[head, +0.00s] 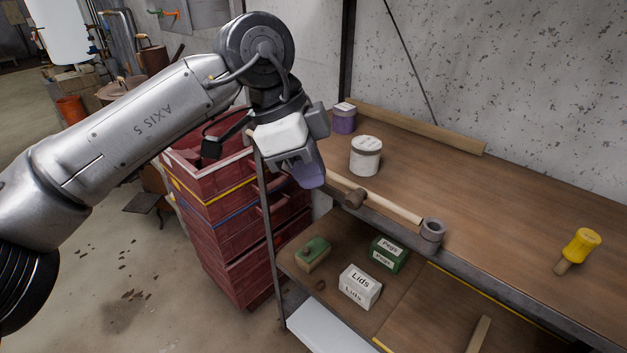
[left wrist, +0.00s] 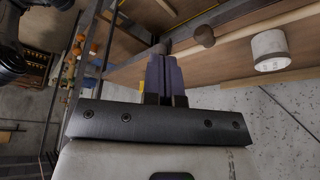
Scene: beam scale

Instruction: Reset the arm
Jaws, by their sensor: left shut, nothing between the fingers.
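My left arm comes in from the left in the head view. Its gripper (head: 309,176) hangs over the left end of the workbench, near the bench's front edge. In the left wrist view the two purple-grey fingers (left wrist: 165,75) lie together with nothing between them. In the head view a wooden beam (head: 385,203) lies along the bench's front edge, with a brown knob (head: 354,198) on it and a grey cup (head: 432,230) at its right end. The gripper is apart from them. My right gripper is in neither view.
The shelf below holds a Lids box (head: 360,287), a Pegs box (head: 388,254) and a green-topped block (head: 314,252). Red crates (head: 235,230) are stacked at left.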

